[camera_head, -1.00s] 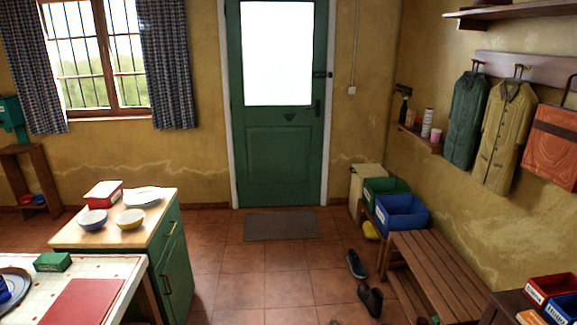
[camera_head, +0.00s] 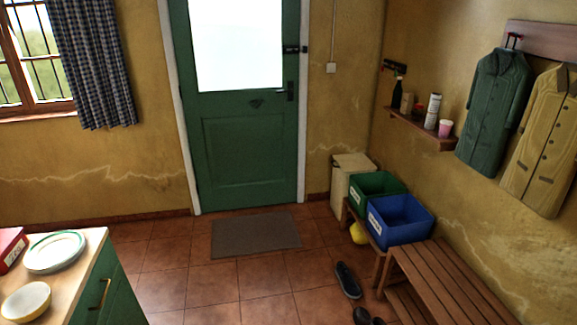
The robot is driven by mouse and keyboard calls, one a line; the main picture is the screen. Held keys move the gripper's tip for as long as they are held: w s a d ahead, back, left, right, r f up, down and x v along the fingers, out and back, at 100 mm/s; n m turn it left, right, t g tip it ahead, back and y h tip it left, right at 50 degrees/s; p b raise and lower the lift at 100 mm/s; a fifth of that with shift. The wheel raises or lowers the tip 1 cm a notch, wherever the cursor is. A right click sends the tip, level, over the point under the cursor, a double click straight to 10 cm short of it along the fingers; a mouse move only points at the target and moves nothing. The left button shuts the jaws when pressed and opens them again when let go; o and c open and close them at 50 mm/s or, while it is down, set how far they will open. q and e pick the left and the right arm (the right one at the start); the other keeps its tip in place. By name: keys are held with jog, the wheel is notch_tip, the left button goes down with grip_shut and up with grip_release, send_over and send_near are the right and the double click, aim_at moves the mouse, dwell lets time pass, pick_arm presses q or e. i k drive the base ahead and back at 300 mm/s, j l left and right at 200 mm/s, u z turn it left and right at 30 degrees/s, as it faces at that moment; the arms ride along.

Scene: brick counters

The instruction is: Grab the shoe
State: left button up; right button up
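A dark shoe (camera_head: 347,280) lies on the tiled floor, left of the wooden bench. A second dark shoe (camera_head: 367,317) lies nearer to me beside the bench's front left side, cut off by the bottom edge of the view. Nothing covers the first shoe. Neither of my grippers shows in the head view.
A slatted wooden bench (camera_head: 450,285) stands along the right wall. A blue bin (camera_head: 400,222) and a green bin (camera_head: 374,187) sit behind it, with a yellow object (camera_head: 358,233) below. A cabinet (camera_head: 100,290) stands at left. Floor around the grey mat (camera_head: 256,235) is clear.

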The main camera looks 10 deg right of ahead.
aim_at(351, 288)
jog(key=i+z, duration=0.25)
jog(key=i, duration=0.25)
jog(key=i+j+z, duration=0.25)
jog(key=i, duration=0.2)
jog(key=i+j+z, duration=0.1)
jog(key=i+z, duration=0.2)
jog(key=i, duration=0.2)
